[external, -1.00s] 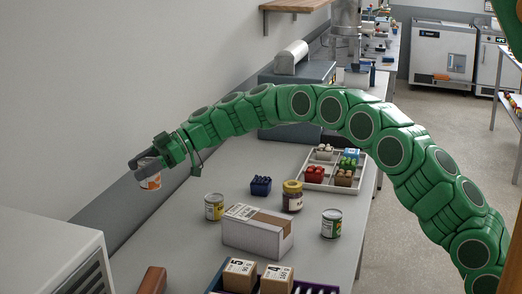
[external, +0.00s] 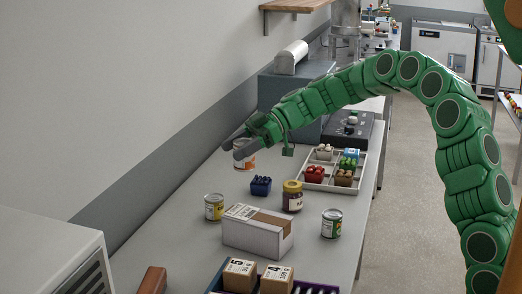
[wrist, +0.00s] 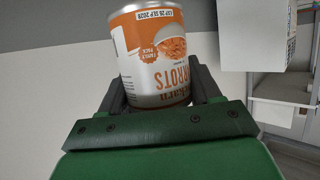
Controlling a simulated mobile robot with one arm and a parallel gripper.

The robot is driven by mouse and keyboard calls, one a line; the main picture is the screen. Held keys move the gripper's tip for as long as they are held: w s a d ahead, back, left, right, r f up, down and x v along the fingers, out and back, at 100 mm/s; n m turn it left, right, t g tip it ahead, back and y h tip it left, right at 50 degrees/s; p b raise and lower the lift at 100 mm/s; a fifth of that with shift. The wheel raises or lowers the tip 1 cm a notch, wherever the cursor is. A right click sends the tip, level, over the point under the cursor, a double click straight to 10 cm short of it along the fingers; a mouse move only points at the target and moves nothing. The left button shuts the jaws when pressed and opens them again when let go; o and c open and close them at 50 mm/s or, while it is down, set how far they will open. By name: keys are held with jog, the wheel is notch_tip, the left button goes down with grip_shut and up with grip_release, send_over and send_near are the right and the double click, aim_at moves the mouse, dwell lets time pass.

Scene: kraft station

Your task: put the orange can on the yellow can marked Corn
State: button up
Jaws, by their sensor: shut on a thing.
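My gripper (external: 233,149) is shut on the orange can (external: 245,161) and holds it over the back part of the table, beyond the other cans. In the wrist view the orange can (wrist: 152,62) is between the fingers, its "CARROTS" lettering upside down. A can with a yellow label (external: 213,207) stands upright on the table, nearer the camera than my gripper. Another can with a green and yellow label (external: 331,224) stands at the right edge of the table. The lettering on both is too small to read.
A cardboard-and-white box (external: 257,232) lies between the two standing cans. A compartment tray (external: 318,186) is at the right.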

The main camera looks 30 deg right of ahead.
jog(key=shift+s+d+r, duration=0.1)
jog(key=shift+s+d, duration=0.3)
jog(key=shift+d, duration=0.15)
jog(key=w+a+f, duration=0.3)
jog(key=w+f, duration=0.1)
jog(key=w, duration=0.4)
send_over(209, 198)
jog(key=shift+f, duration=3)
jog(key=shift+w+f, duration=0.1)
jog(key=shift+f, duration=1.35)
jog(key=shift+f, duration=0.15)
jog(key=o, duration=1.2)
jog(key=shift+c, duration=0.2)
